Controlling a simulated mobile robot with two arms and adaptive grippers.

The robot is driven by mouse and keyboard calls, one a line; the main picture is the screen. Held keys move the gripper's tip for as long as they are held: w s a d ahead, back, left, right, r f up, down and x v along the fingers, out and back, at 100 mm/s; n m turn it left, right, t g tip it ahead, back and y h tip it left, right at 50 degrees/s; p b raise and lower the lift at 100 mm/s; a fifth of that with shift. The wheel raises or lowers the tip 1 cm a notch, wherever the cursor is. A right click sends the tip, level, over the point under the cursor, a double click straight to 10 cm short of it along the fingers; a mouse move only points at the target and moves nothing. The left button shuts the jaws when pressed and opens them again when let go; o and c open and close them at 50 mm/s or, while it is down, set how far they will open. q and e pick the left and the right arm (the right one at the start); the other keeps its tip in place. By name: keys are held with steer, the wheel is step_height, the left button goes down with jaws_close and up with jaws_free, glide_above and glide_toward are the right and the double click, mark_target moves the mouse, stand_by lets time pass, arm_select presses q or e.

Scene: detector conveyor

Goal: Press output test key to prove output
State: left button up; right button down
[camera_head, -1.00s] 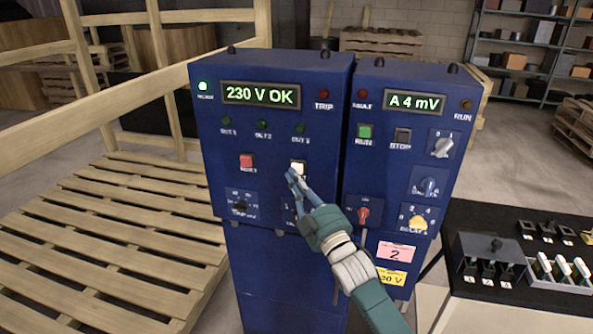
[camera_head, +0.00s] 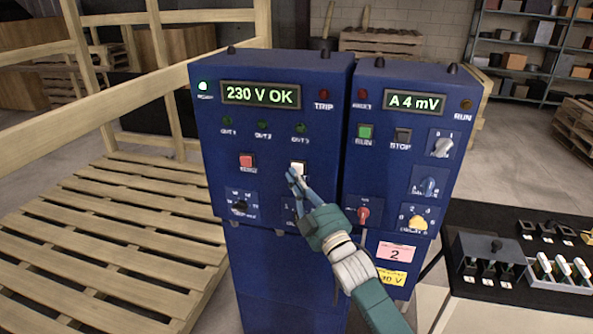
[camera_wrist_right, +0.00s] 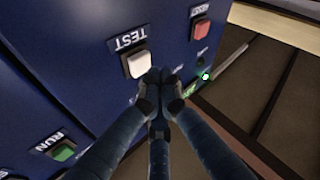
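The white test key (camera_head: 298,167) is on the front of the left blue cabinet (camera_head: 285,255), right of the red reset key (camera_head: 247,161). In the right wrist view the key (camera_wrist_right: 137,64) has a TEST label above it. My right gripper (camera_head: 292,174) is at the key's lower left in the head view, with its fingertips overlapping its edge. In the wrist view its fingertips (camera_wrist_right: 160,84) are together, empty, and right beside the key. I cannot tell whether they touch it. The display (camera_head: 261,94) reads "230 V OK". The three OUT lamps (camera_head: 263,125) look dim. My left gripper is out of view.
A black bench (camera_head: 480,217) with switches stands at right. A wooden pallet (camera_head: 110,235) lies at left.

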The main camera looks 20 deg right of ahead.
steer(key=shift+w+d, duration=0.2)
steer(key=shift+w, duration=0.1)
steer(key=shift+w+d, duration=0.3)
steer(key=shift+w, duration=0.1)
stand_by(1.0)
steer(key=shift+s+a, duration=0.5)
steer(key=shift+s, duration=0.3)
steer(key=shift+p, duration=0.35)
steer(key=s+a+p, duration=0.1)
steer(key=s, duration=0.1)
steer(key=s+a+p, duration=0.1)
steer(key=s, duration=0.1)
steer(key=shift+a, duration=0.4)
steer(key=shift+f, duration=0.1)
